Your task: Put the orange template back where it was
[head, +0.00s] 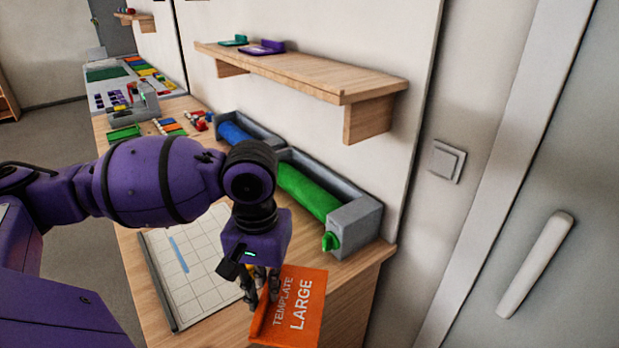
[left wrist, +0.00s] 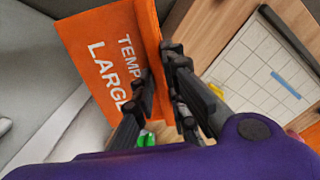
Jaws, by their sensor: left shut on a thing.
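The orange template (head: 297,312) has white lettering reading "TEMPLATE LARGE". In the head view it is at the near right end of the wooden table, by the edge. My left gripper (head: 262,290) is shut on its left side. In the left wrist view the template (left wrist: 93,50) fills the upper left, and the fingers of my left gripper (left wrist: 160,95) close on its raised edge. I cannot tell whether the template touches the table. My right gripper is not in view.
A wooden shelf (head: 310,72) on the wall holds a teal and a purple template (head: 262,47). Grey holders with a green roll (head: 305,190) and a blue roll (head: 236,133) stand along the wall. A white gridded mat (head: 195,295) with a blue strip lies left of the gripper.

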